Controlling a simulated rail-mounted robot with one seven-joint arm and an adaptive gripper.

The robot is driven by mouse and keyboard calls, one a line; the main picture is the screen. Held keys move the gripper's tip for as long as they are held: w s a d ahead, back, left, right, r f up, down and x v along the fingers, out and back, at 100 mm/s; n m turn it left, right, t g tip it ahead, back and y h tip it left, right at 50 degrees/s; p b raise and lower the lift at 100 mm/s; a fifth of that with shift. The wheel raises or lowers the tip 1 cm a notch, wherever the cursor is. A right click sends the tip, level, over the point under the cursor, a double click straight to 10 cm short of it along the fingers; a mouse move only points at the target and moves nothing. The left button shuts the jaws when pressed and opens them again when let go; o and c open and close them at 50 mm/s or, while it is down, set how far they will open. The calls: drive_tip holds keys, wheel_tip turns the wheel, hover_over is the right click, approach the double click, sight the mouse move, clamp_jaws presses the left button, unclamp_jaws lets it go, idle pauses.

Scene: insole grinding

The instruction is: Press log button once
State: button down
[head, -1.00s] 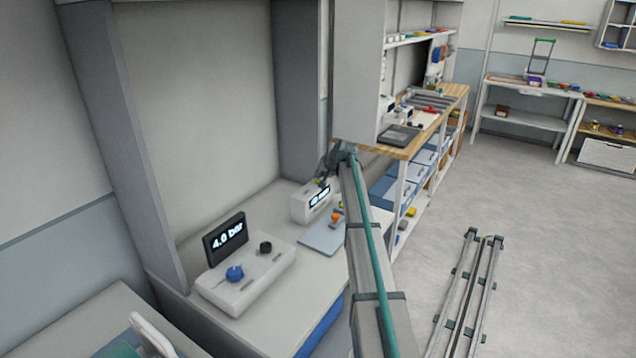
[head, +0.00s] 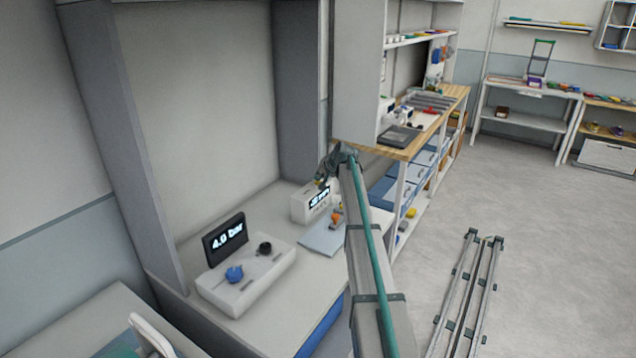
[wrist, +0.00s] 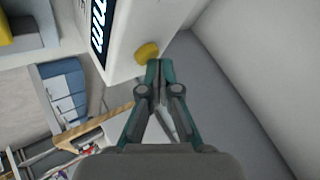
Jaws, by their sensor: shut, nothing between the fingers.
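A white box with a dark lit display (head: 319,200) stands at the back of the bench in the head view. In the wrist view its white casing (wrist: 130,40) fills the top, with the display (wrist: 99,25) at its left. A round yellow button (wrist: 147,53) sticks out from the casing near its lower edge; I cannot read any label on it. My gripper (wrist: 160,66) is shut and empty, its fingertips just beside and below the button in the picture. I cannot tell whether they touch it. In the head view my gripper (head: 321,181) is small, just above the box.
A white control box (head: 245,280) with a blue knob, a black knob and a "4.0 bar" screen (head: 225,240) stands nearer on the bench. A blue-grey plate (head: 318,240) with an orange piece (head: 337,216) lies by the display box. A wall panel rises behind.

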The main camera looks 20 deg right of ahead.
drive_tip(key=shift+f, duration=0.2)
idle(0.5)
drive_tip(key=shift+r, duration=0.9)
drive_tip(key=shift+r+p, duration=1.05)
drive_tip(key=shift+r, duration=1.5)
